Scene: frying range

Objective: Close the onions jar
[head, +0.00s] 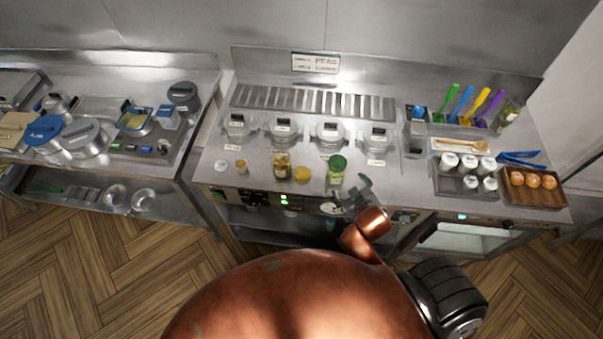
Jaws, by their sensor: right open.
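On the front part of the steel counter stand two small glass jars. One jar (281,163) holds brownish contents and has no clear lid on it. A round yellow lid-like disc (302,174) lies just right of it. The other jar (336,170) has a green top and pale contents. The labels are too small to read, so I cannot tell which is the onions jar. My right gripper (352,193) is open at the counter's front edge, just right of and nearer than the green-topped jar, apart from the brownish jar. My left gripper is out of view.
Several lidded metal containers (283,130) stand in a row behind the jars. Small cups (241,166) stand left. A tray of white-capped shakers (449,162) and a wooden tray of round orange items (515,181) stand right. Colourful utensils (463,103) are at the back right.

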